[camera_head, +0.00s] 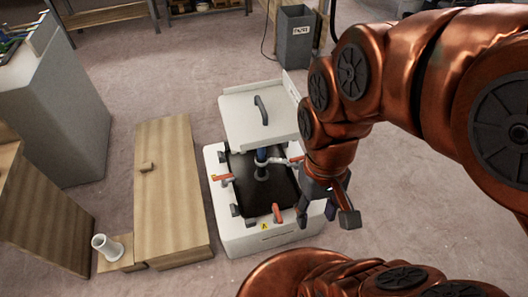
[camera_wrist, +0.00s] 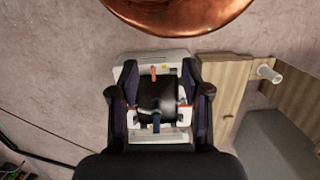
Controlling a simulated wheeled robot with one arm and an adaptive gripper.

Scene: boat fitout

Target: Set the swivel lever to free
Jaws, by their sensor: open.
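A white unit (camera_head: 262,240) with a dark recessed top stands on the floor in the head view. One orange lever (camera_head: 277,213) is at the near edge and another orange lever (camera_head: 222,178) at the left edge. I cannot tell which is the swivel lever, or its setting. My gripper (camera_head: 327,214) is open and empty, above the unit's right side. In the wrist view the unit and an orange lever (camera_wrist: 154,71) show between my fingers, apart from them.
A wooden cabinet (camera_head: 168,190) stands close left of the unit, with a low wooden block and a white tube (camera_head: 108,247) beside it. A grey counter (camera_head: 60,105) is farther left. A grey bin (camera_head: 295,38) is behind. Floor at the right looks clear.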

